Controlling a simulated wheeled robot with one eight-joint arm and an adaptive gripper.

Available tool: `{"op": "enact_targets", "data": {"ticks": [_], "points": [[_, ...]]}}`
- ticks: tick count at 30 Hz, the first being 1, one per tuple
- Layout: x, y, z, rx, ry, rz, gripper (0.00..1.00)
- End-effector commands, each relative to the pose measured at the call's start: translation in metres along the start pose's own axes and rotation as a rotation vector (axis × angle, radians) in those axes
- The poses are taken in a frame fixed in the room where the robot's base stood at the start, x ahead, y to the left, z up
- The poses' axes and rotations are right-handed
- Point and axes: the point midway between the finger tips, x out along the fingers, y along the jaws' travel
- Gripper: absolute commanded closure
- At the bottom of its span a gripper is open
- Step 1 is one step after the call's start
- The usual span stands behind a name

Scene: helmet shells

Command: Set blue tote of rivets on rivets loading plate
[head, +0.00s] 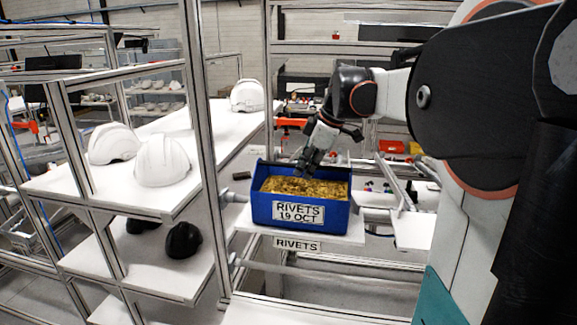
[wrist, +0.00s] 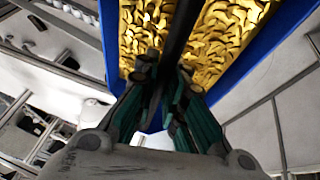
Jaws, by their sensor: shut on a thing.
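The blue tote (head: 262,212) is full of gold-coloured rivets (head: 306,188) and has a white label reading "RIVETS 19 OCT". It sits upright on, or just over, a white plate (head: 350,238) whose front label reads "RIVETS"; I cannot tell if there is a small gap. The exact contact at the wall is partly hidden.
Left of the tote stands a metal frame post (head: 205,150). Beyond it, shelves hold white helmet shells (head: 162,161) and black ones (head: 183,240). A smaller white plate (head: 413,230) is to the right. Rails and red parts lie behind.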

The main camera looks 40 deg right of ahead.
Motion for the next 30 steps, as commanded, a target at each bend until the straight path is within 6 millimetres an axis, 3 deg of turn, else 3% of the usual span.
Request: {"op": "enact_targets", "data": {"ticks": [27, 28, 30], "points": [[0.0083, -0.0017, 0.0031, 0.000, 0.001, 0.000, 1.00], [0.0078, -0.0015, 0.0029, 0.000, 0.001, 0.000, 0.83], [0.0076, -0.0015, 0.0028, 0.000, 0.001, 0.000, 0.67]]}}
